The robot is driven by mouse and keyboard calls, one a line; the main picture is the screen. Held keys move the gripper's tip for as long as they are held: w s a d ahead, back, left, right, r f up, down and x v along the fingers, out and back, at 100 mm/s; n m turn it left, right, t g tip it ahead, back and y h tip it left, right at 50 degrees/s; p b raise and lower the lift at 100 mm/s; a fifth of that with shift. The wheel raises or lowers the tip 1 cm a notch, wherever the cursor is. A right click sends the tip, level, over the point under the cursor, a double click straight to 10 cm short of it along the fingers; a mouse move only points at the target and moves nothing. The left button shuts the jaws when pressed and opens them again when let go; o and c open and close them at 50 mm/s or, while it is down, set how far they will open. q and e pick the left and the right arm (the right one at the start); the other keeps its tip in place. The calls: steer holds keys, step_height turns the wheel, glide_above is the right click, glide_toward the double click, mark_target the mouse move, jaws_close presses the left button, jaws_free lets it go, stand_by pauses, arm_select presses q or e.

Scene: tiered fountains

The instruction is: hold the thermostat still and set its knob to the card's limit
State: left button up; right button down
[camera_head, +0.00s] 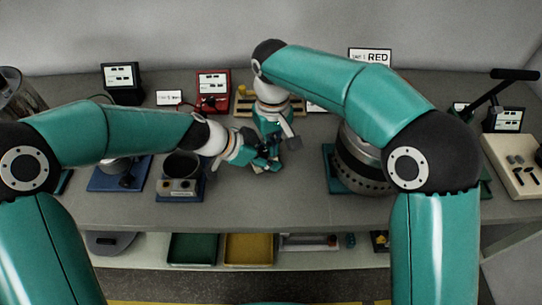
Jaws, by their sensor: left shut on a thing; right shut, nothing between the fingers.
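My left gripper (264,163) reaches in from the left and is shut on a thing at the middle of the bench. The held thing is mostly hidden by the fingers, so I cannot make out a thermostat or its knob. My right gripper (274,147) points down from above, shut and empty, very close to the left gripper. I cannot tell whether it touches the held thing. A white card (376,58) with a dark border stands at the back, behind my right arm.
A dark pot on a base (180,187) stands left of the grippers. A round metal drum (357,165) on a teal base stands right. A red meter (213,90) and a black meter (121,80) line the back. Bare bench lies in front of the grippers.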

arm_select(q)
steer(key=shift+s+f, duration=0.2)
steer(key=shift+f, duration=0.35)
arm_select(e)
steer(key=n, duration=0.5)
steer(key=shift+s+f+n, duration=0.15)
steer(key=shift+n, duration=0.25)
steer(key=c, duration=1)
jaws_free()
steer(key=shift+c, duration=0.2)
steer(key=shift+a, duration=0.1)
steer(key=shift+r, duration=0.65)
arm_select(q)
steer(key=shift+s, duration=0.1)
arm_select(e)
step_height(320, 180, up, 7)
arm_select(q)
steer(key=o, duration=1.4)
steer(key=shift+c, duration=0.2)
arm_select(e)
steer(key=shift+w+d+f, duration=0.1)
steer(key=shift+w+d, duration=0.1)
